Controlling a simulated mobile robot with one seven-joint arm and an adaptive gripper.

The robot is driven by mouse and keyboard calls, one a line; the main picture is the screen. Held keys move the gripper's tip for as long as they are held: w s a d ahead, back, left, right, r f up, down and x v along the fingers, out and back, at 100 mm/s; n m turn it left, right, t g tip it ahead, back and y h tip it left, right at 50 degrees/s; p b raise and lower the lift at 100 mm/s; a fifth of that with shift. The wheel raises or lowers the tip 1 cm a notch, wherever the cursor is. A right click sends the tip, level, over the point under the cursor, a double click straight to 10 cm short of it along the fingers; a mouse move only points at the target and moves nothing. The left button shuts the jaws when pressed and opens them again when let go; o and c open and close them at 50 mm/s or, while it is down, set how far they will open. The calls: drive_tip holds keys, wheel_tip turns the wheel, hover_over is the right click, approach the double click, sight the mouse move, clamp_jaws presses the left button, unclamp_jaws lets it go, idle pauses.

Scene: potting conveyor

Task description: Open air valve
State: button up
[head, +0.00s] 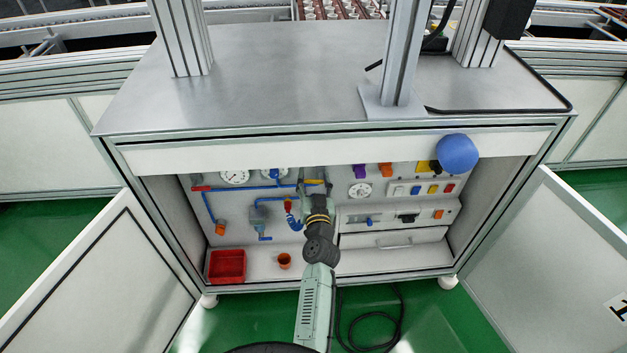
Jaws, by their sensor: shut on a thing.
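A panel (245,203) with blue air piping is in the open cabinet under the steel bench. A yellow lever handle (314,181) lies about level at the right end of the upper blue pipe (255,188). My gripper (315,190) reaches up to this lever and is shut on it; the fingers and wrist hide the valve body below it. A red handle (201,188) lies level at the pipe's left end. A small red part (288,205) above a coiled blue hose (294,221) is just left of my gripper.
Gauges (235,177), colored buttons and a drawer (395,240) line the panel. A blue ball (457,153) is at the bench's right front. A black cable (372,342) lies on the floor.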

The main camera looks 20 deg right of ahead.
sight(323, 167)
drive_tip(key=m, duration=0.3)
drive_tip(key=shift+d+r+m, duration=0.2)
drive_tip(key=shift+r+m, duration=0.1)
drive_tip(key=shift+r, duration=0.1)
drive_tip(key=m, duration=0.4)
drive_tip(key=shift+s+d+r+m, duration=0.1)
drive_tip(key=shift+d+r+m, duration=0.2)
drive_tip(key=shift+d+r, duration=0.1)
drive_tip(key=m, duration=0.2)
drive_tip(key=d+m+p, duration=0.1)
drive_tip(key=m, duration=0.1)
drive_tip(key=shift+s, duration=0.15)
drive_tip(key=shift+s+d+m, duration=0.1)
drive_tip(key=shift+d+m, duration=0.05)
drive_tip(key=shift+m, duration=0.85)
drive_tip(key=shift+d+m, duration=0.15)
drive_tip(key=shift+m, duration=0.85)
drive_tip(key=o, duration=1.2)
drive_tip(key=shift+f, duration=0.1)
drive_tip(key=shift+c, duration=0.2)
drive_tip(key=shift+s, duration=0.1)
